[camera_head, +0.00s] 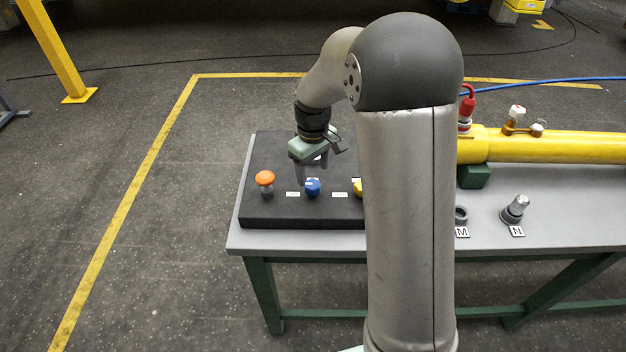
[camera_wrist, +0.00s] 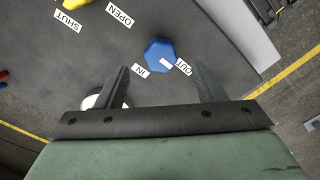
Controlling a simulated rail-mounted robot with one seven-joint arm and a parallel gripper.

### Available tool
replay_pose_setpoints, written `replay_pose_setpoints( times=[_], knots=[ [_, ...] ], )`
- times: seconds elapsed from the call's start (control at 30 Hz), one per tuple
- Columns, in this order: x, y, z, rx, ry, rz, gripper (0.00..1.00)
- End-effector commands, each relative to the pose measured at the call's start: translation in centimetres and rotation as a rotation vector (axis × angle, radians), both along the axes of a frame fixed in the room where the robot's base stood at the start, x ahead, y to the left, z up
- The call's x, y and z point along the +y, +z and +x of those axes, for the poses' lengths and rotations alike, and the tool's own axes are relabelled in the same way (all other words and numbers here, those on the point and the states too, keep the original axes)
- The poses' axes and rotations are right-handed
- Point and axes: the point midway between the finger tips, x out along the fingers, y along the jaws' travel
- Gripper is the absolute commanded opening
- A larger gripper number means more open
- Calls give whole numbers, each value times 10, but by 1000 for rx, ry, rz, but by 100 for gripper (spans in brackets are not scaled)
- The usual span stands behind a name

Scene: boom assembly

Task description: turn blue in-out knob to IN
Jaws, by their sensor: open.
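The blue knob (camera_head: 313,187) stands on the dark panel (camera_head: 300,215), and shows as a faceted blue cap (camera_wrist: 159,52) in the wrist view. A small white mark is on its lower right side there. The IN label (camera_wrist: 139,71) is to its lower left and the OUT label (camera_wrist: 184,67) to its lower right. My gripper (camera_head: 307,172) is above and close to the knob. In the wrist view my gripper (camera_wrist: 161,70) is open and empty, with the knob ahead of and between the fingertips. Contact is not visible.
An orange button (camera_head: 265,178) is left of the blue knob. A yellow knob (camera_head: 358,187) is right of it, partly hidden by my arm. In the wrist view, a pale round thing (camera_wrist: 92,101) is partly behind the left finger. A yellow cylinder (camera_head: 560,146) lies on the right.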

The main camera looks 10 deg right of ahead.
Motion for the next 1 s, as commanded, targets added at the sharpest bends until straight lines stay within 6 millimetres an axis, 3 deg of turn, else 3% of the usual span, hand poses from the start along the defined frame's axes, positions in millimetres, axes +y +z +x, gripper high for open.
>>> replay_pose_setpoints(
  times=[0.1,0.3,0.67,0.83,1.0],
  knots=[
    [0,-23,-1,4,0,0,63],
    [0,-44,0,0,-1,0,63],
    [0,-49,0,-1,-1,0,63],
    [0,-49,0,-1,-1,0,18],
    [0,-49,0,-1,-3,0,18]
  ],
)
